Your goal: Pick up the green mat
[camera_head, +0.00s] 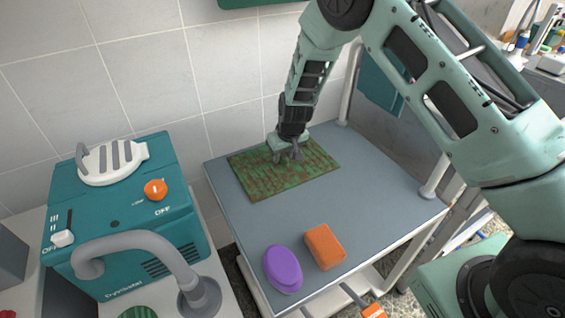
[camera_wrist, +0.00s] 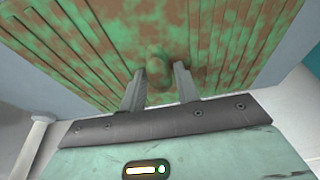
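The green mat (camera_head: 265,178), mottled green and brown with ridges, lies flat at the back of the grey-blue table top (camera_head: 330,212). My gripper (camera_head: 291,155) is over the mat, pointing down at its middle. In the wrist view the mat (camera_wrist: 230,40) fills most of the upper picture. There my gripper (camera_wrist: 160,78) has its two fingers apart, with a small raised green-brown knob (camera_wrist: 158,62) of the mat between or just beyond the tips. I cannot tell whether the fingers touch it.
A purple oval thing (camera_head: 283,269) and an orange block (camera_head: 325,247) lie near the table's front edge. A teal machine (camera_head: 130,215) with a grey curved pipe (camera_head: 140,243) stands at the left. A tiled wall (camera_head: 150,60) is behind the table. The table's middle is clear.

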